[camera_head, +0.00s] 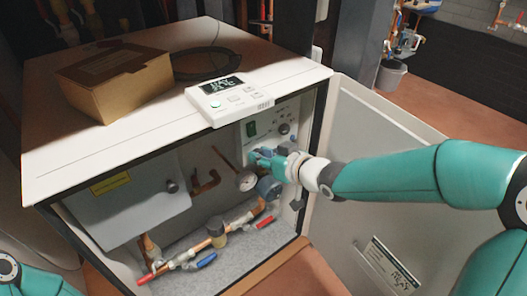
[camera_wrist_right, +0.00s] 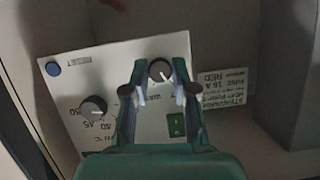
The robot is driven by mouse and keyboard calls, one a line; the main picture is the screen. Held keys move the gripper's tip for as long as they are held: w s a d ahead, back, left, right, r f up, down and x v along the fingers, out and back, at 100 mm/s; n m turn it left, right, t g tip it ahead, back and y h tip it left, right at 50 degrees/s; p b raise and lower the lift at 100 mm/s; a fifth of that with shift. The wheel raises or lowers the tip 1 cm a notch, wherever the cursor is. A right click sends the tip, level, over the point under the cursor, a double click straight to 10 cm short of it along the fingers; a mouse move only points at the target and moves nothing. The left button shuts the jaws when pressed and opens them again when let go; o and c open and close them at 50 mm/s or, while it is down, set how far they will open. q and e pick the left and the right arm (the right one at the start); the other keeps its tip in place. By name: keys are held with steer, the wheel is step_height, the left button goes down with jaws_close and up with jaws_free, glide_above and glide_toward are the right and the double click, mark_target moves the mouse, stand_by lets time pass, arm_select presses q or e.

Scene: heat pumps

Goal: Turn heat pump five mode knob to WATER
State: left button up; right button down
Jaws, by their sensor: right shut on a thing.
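The heat pump is an open white cabinet (camera_head: 60,130) with a light control panel (camera_head: 266,117) inside at its right. My right gripper (camera_head: 258,158) reaches in at the lower part of that panel. In the right wrist view, my right gripper (camera_wrist_right: 161,98) has its two fingers closed on either side of a dark round knob with a white pointer line, the mode knob (camera_wrist_right: 160,70). The lettering beside this knob is partly hidden by the fingers, so the mode it points at cannot be read. My left gripper is out of view; only part of my left arm shows at lower left.
A second knob (camera_wrist_right: 93,107) with temperature numbers, a green switch (camera_wrist_right: 176,125) and a blue button (camera_wrist_right: 53,69) share the panel. Copper pipes and valves (camera_head: 216,230) lie below. The open door (camera_head: 375,125) stands at right. A cardboard box (camera_head: 115,85) and controller (camera_head: 229,98) sit on top.

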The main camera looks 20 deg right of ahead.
steer(key=m+y+p, duration=0.1)
steer(key=p, duration=0.3)
steer(key=m+y+p, duration=0.1)
steer(key=m+p, duration=0.1)
steer(key=p, duration=0.2)
steer(key=m+y+p, duration=0.1)
steer(key=m+p, duration=0.1)
steer(key=p, duration=0.2)
steer(key=shift+w+d+r+g, duration=0.1)
steer(key=shift+d+r+g, duration=0.05)
steer(key=shift+d+g, duration=0.2)
steer(key=shift+d+f+m+y+p, duration=0.1)
steer(key=shift+f+m+y+p, duration=0.1)
steer(key=shift+m+y+p, duration=0.65)
steer(key=shift+w+d+f+m+p, duration=0.1)
steer(key=shift+f+m+p, duration=0.05)
steer(key=shift+m+p, duration=0.7)
steer(key=shift+y, duration=0.25)
steer(key=c, duration=0.9)
jaws_free()
steer(key=shift+c, duration=0.2)
